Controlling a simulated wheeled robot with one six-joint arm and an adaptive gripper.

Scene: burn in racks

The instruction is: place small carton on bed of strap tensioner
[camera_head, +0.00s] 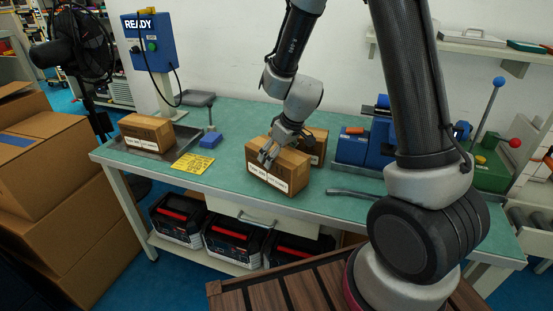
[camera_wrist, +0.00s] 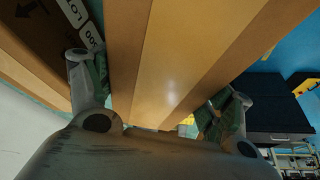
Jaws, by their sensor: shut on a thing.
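My gripper (camera_head: 268,157) points down over a brown carton (camera_head: 279,172) with white labels near the table's front edge, its fingers shut on it. In the wrist view, the fingers (camera_wrist: 157,100) press the sides of this carton (camera_wrist: 180,50). Whether it touches the table is hard to tell. A second carton (camera_head: 318,146) stands close behind it and shows at the wrist view's upper left (camera_wrist: 40,35). A third carton (camera_head: 147,132) sits on a dark tray at left. A blue machine (camera_head: 351,148) and a green lever unit (camera_head: 490,172) stand at right; I cannot tell which is the strap tensioner.
The green table (camera_head: 228,170) has a yellow card (camera_head: 192,163), a blue-based stand (camera_head: 210,139) and a grey bar (camera_head: 352,194). A blue READY box (camera_head: 149,41) stands at the back left. Red-handled cases (camera_head: 233,242) sit below. Big boxes (camera_head: 40,190) stand left.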

